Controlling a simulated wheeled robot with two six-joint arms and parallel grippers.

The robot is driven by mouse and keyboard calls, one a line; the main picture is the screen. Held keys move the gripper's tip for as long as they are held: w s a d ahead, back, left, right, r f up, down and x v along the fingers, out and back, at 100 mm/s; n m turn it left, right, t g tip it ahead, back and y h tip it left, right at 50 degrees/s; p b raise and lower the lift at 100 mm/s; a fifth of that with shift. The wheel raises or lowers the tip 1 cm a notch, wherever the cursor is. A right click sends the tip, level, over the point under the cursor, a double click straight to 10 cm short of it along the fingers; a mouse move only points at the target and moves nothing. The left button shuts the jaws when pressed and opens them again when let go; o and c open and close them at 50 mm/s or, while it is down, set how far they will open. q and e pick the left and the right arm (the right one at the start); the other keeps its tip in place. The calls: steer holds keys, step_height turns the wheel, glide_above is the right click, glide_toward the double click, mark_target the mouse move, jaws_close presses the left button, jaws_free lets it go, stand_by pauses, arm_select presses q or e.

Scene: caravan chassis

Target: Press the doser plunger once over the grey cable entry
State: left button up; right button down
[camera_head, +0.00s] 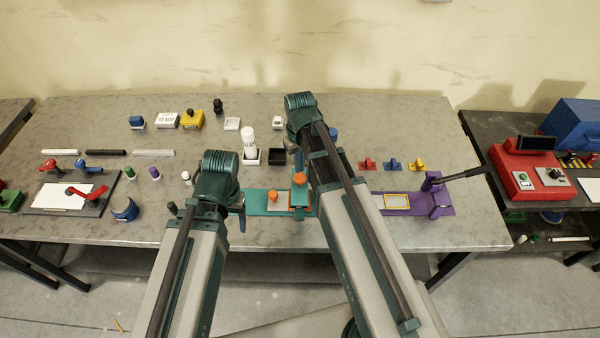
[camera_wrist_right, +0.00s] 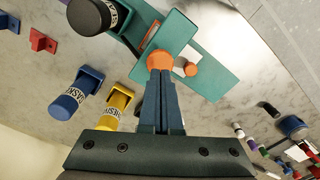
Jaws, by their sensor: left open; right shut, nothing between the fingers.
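A teal plate (camera_head: 258,208) lies near the table's front edge; part of it is hidden behind my right arm. On it stands a teal block topped by an orange knob (camera_head: 299,179), which looks like the doser plunger. A second, smaller orange knob (camera_head: 272,196) is just left of it. In the right wrist view my right gripper (camera_wrist_right: 160,74) is shut and empty, its tips at the orange plunger (camera_wrist_right: 159,59); whether they touch is unclear. My left gripper (camera_head: 242,213) is open near the plate's left end. I cannot make out the grey cable entry clearly.
A white bottle (camera_head: 249,143) and a black tray (camera_head: 279,157) stand behind the plate. A purple fixture (camera_head: 436,200) with a black lever is to the right. Red, blue and yellow hooks (camera_head: 417,164) line up behind it. Stamps and markers fill the left side.

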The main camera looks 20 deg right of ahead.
mark_target(299, 177)
step_height(299, 177, up, 4)
steer(key=p, duration=0.4)
steer(key=shift+r, duration=0.25)
steer(key=shift+s+a+f, duration=0.1)
steer(key=shift+a+f, duration=0.05)
steer(key=shift+f, duration=0.1)
steer(key=s+a+f+n+h+b, duration=0.1)
steer(key=s+a+f+b, duration=0.9)
steer(key=s+f+b, duration=0.3)
steer(key=shift+s+b, duration=0.3)
steer(key=shift+s, duration=0.25)
steer(key=shift+a, duration=0.1)
